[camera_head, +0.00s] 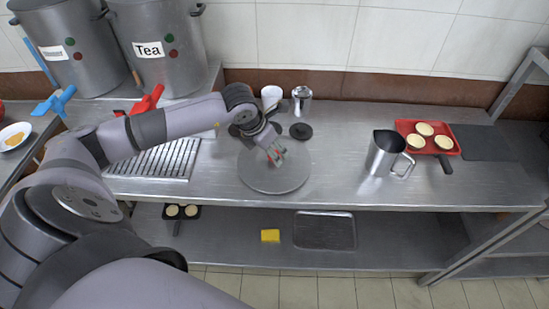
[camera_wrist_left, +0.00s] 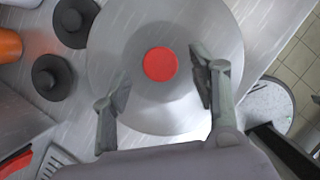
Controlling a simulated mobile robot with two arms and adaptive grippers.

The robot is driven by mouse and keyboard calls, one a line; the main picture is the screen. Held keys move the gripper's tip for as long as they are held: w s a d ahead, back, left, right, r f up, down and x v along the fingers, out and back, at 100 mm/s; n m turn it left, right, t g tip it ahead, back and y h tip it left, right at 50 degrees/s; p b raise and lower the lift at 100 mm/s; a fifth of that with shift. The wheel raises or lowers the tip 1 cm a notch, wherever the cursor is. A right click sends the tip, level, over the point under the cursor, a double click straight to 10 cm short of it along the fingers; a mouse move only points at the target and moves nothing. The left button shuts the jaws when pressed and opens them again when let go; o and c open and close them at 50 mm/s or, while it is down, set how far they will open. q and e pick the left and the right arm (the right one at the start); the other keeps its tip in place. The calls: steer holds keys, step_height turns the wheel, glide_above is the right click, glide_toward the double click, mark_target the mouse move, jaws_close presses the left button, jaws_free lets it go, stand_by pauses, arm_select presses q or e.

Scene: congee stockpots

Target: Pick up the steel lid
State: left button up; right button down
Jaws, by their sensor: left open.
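The steel lid (camera_head: 274,172) is a round grey disc lying on the steel counter in the head view. In the left wrist view the lid (camera_wrist_left: 125,65) fills the upper middle, with a round red knob (camera_wrist_left: 160,64) at its centre. My left gripper (camera_head: 277,157) is above the lid in the head view, its fingers pointing down and hiding the knob there. In the left wrist view the left gripper (camera_wrist_left: 163,90) is open and empty, with one finger on each side of the knob. My right gripper is in neither view.
A steel pitcher (camera_head: 384,154) and a red tray (camera_head: 427,137) with pastries stand to the right. Behind the lid are a white cup (camera_head: 271,97), a steel shaker (camera_head: 301,100) and a black disc (camera_head: 301,131). The counter between lid and pitcher is clear.

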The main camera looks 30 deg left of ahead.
arm_select(q)
steer(key=shift+x, duration=1.35)
steer(key=shift+c, duration=0.4)
steer(key=shift+r, duration=0.1)
jaws_close()
